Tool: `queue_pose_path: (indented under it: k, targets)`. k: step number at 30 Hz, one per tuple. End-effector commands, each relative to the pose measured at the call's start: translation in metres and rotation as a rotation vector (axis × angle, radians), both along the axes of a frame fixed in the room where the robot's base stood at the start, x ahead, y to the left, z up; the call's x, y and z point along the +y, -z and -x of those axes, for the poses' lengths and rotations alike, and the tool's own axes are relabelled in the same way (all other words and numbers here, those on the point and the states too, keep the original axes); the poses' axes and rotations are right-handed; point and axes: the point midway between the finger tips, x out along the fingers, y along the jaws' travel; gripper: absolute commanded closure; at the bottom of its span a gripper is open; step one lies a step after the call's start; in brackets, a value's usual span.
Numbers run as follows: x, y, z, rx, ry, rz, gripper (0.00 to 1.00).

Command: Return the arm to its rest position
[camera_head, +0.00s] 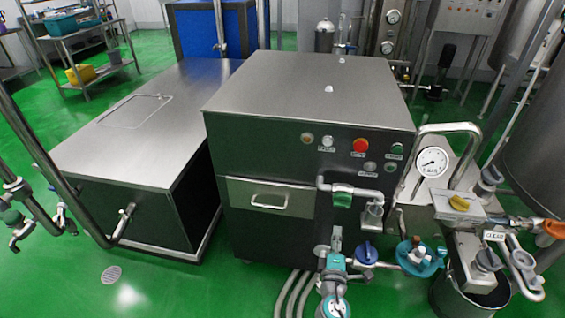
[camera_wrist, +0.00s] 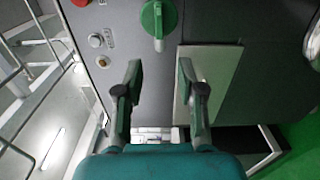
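My gripper (camera_wrist: 161,88) shows in the wrist view with its two dark fingers well apart and nothing between them. Its teal body (camera_wrist: 160,163) fills the bottom of that view. Beyond the fingers is the grey front of a machine, with a green handle (camera_wrist: 158,22) ahead of the fingertips and a flat panel edge behind the right finger. No contact with the machine is visible. In the head view I cannot clearly tell my gripper from the teal and grey fittings at the bottom centre. Whether the arm is at rest cannot be told.
The steel-topped machine (camera_head: 310,95) stands centre, with a drawer (camera_head: 268,198), a red button (camera_head: 360,146) and a green-handled tap (camera_head: 342,196). A low steel-topped cabinet (camera_head: 150,125) is left. Pipes and a gauge (camera_head: 432,162) crowd the right. Green floor (camera_head: 60,265) is open at lower left.

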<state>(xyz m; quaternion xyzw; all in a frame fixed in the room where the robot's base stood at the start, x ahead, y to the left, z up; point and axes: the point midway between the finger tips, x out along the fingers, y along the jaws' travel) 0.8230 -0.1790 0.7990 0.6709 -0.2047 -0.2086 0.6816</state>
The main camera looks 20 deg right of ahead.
Motion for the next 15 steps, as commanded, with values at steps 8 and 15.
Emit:
queue_pose_path:
  k: [8, 15]
  targets:
    - [0.013, 0.016, 0.021, 0.007, -0.035, -0.069, 0.61]
    - [0.063, 0.053, 0.098, 0.013, -0.153, -0.338, 0.61]
